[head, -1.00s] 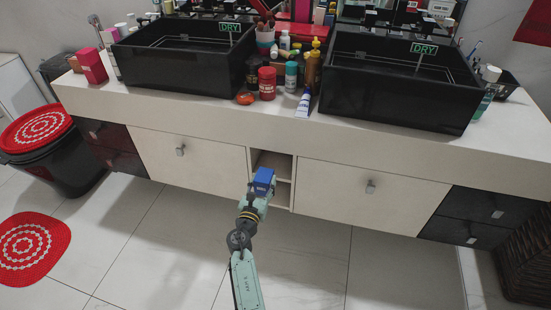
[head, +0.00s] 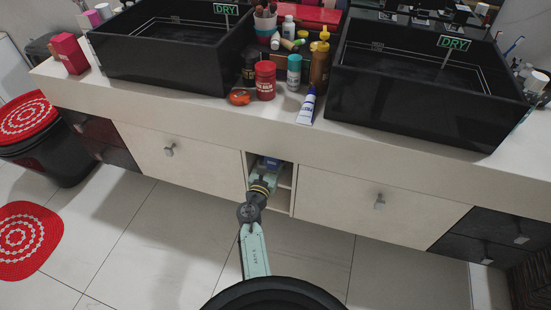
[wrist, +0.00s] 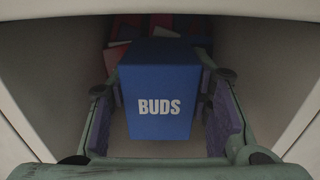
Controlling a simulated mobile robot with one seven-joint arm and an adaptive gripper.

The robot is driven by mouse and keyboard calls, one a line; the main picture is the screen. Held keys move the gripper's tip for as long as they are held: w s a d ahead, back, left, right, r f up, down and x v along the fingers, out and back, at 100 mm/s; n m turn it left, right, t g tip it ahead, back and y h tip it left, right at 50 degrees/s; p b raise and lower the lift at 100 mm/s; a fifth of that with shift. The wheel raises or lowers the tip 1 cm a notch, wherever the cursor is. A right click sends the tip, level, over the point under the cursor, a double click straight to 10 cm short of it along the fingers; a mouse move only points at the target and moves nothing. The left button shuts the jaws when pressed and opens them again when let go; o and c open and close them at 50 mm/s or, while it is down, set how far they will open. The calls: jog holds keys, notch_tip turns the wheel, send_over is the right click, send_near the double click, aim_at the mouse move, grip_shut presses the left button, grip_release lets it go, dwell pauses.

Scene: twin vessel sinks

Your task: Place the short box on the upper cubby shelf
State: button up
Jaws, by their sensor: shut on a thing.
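The short box is blue with the white word BUDS on it, and it fills the middle of the wrist view (wrist: 158,88). My gripper (wrist: 160,120) is shut on it, with a padded finger at each side. In the head view the box (head: 271,163) shows only as a small blue patch at the cubby mouth, beyond my gripper (head: 267,172). The open cubby (head: 283,197) is between two pale drawer fronts, and a shelf edge (head: 285,184) divides it. My gripper is in the upper part of the opening. Whether the box touches the shelf is hidden.
Red, blue and pale items (wrist: 118,52) lie deeper in the cubby, behind the box. The cubby side walls stand close on both sides. The counter edge (head: 330,140) overhangs above. Bottles and jars (head: 265,80) stand on the counter between two black sinks.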

aim_at(272, 167)
notch_tip(272, 167, down, 4)
jog(key=shift+s+r+b, duration=0.1)
jog(key=shift+r+b, duration=0.05)
jog(key=shift+b, duration=0.7)
jog(key=shift+r, duration=0.1)
jog(key=o, duration=1.2)
